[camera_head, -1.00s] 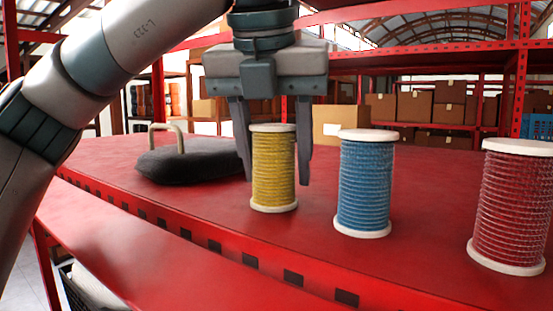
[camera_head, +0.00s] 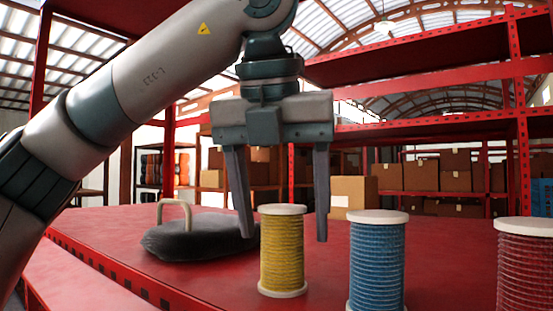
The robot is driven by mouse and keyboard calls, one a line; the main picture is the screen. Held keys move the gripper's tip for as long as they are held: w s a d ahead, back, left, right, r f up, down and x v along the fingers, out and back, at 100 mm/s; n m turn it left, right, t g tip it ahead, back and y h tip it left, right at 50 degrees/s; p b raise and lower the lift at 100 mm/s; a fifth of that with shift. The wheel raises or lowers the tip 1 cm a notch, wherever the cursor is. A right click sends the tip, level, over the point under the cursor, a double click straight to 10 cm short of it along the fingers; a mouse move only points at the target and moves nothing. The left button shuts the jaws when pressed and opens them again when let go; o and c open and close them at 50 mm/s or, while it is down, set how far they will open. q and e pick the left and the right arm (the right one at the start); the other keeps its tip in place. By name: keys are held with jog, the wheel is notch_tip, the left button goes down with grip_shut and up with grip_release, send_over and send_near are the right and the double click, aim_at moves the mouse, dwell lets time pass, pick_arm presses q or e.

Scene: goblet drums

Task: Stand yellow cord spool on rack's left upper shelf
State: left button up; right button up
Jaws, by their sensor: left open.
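The yellow cord spool (camera_head: 282,252) stands upright on a red shelf surface (camera_head: 205,287), with its pale top disc and lower rim both showing. My left gripper (camera_head: 283,240) points down over the spool and is open. Its fingers reach a little below the top disc's height, one on each side. Gaps show between the fingers and the spool. My right gripper is out of view.
A blue spool (camera_head: 377,262) stands just right of the yellow one, and a red spool (camera_head: 524,265) is cut by the right edge. A dark kettlebell-like bag with a pale handle (camera_head: 195,238) lies to the left. Red rack frames and cardboard boxes (camera_head: 353,195) stand behind.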

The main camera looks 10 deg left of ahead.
pick_arm(q)
jog(key=v, duration=0.8)
jog(key=shift+s+b, duration=0.15)
jog(key=shift+b, duration=0.2)
dwell(0.4)
